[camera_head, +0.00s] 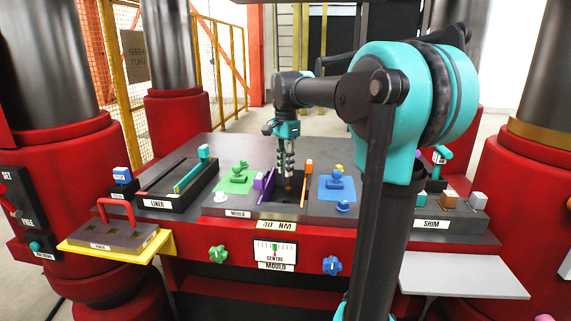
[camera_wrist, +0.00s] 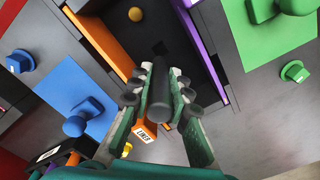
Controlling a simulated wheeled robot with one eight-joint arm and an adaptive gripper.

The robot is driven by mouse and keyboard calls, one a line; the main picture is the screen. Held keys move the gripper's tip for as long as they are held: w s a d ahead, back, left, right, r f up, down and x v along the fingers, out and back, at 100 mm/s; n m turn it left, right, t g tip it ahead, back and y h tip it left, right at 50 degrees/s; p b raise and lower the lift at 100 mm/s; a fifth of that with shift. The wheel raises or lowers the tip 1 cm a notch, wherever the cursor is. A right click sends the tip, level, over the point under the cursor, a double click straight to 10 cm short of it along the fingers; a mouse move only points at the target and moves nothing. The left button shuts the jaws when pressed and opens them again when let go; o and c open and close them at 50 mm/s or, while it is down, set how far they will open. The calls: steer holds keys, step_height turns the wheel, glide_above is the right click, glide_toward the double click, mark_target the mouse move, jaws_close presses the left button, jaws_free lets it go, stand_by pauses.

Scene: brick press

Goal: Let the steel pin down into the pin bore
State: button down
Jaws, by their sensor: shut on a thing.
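My gripper (camera_head: 287,170) points down over the open mould in the middle of the press bed. In the wrist view its two fingers (camera_wrist: 160,92) are shut on the steel pin (camera_wrist: 160,100), a dark smooth cylinder, one finger on each side. The pin points away from the wrist camera, toward the dark mould floor (camera_wrist: 185,60). A dark round spot (camera_wrist: 158,47) shows just past the pin's far end; I cannot tell whether it is the pin bore. I cannot tell whether the pin touches the floor or stands clear of it.
An orange wall (camera_wrist: 100,40) and a purple wall (camera_wrist: 203,45) flank the mould. A blue plate (camera_wrist: 65,105) and a green plate (camera_wrist: 265,45), each with a knobbed handle, lie beside it. A liner tray (camera_head: 175,195) stands left.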

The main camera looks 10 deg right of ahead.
mark_target(285, 186)
steer(key=shift+f, duration=2.9)
steer(key=shift+f, duration=0.25)
steer(key=shift+f, duration=1.55)
steer(key=shift+f, duration=0.15)
steer(key=c, duration=1.3)
jaws_free()
steer(key=shift+c, duration=0.2)
steer(key=shift+r, duration=9.5)
